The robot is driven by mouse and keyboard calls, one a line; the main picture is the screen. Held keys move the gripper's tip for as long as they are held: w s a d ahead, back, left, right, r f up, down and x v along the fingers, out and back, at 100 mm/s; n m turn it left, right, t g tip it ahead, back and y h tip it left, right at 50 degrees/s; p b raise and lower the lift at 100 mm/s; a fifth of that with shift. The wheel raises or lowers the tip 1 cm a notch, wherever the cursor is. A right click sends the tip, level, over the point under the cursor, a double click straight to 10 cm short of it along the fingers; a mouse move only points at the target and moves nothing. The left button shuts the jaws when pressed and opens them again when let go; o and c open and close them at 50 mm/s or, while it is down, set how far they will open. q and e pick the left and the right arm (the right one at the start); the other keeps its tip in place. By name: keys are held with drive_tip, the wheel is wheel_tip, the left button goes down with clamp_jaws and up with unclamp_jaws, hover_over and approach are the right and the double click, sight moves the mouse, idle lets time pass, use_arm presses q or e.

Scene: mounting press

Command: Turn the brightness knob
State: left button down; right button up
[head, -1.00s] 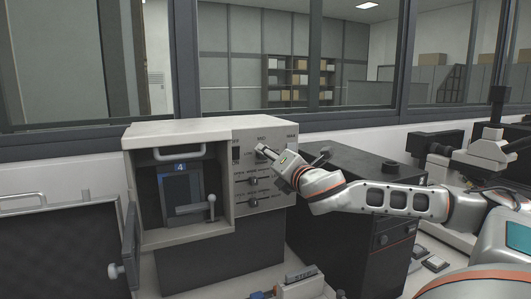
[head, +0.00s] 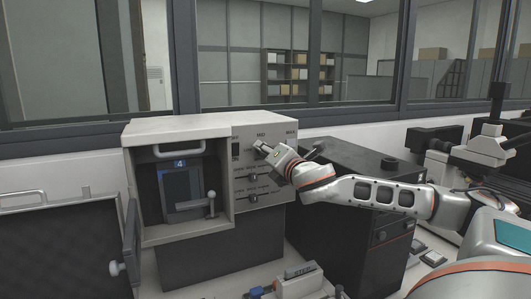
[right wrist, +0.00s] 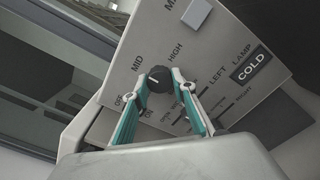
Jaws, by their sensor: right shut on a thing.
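The brightness knob (right wrist: 161,76) is a dark round knob with a white pointer mark, on the grey control panel (head: 277,192) of the beige machine. In the right wrist view it sits between the labels near OFF, MID and HIGH. My right gripper (right wrist: 160,82) has its two teal-padded fingers on either side of the knob and is shut on it. In the head view my right gripper (head: 263,149) reaches the top knob from the right, and its fingers mostly hide the knob. My left gripper is not in view.
Sliders sit lower on the panel. Left of it is an open chamber with a lever (head: 211,203) and a display marked 4. An open dark door (head: 129,243) hangs at the left. A black cabinet (head: 345,210) stands close on the right, below my right arm.

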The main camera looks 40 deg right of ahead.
drive_tip(key=shift+m, duration=0.3)
use_arm(q)
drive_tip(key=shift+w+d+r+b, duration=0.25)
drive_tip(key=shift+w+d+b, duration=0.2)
drive_tip(key=shift+b, duration=0.2)
use_arm(e)
drive_tip(key=m, duration=1.5)
drive_tip(key=shift+r, duration=0.1)
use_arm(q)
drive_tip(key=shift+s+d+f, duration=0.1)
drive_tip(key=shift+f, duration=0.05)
use_arm(e)
drive_tip(key=shift+m, duration=0.3)
drive_tip(key=o, duration=1)
drive_tip(key=shift+o, duration=0.4)
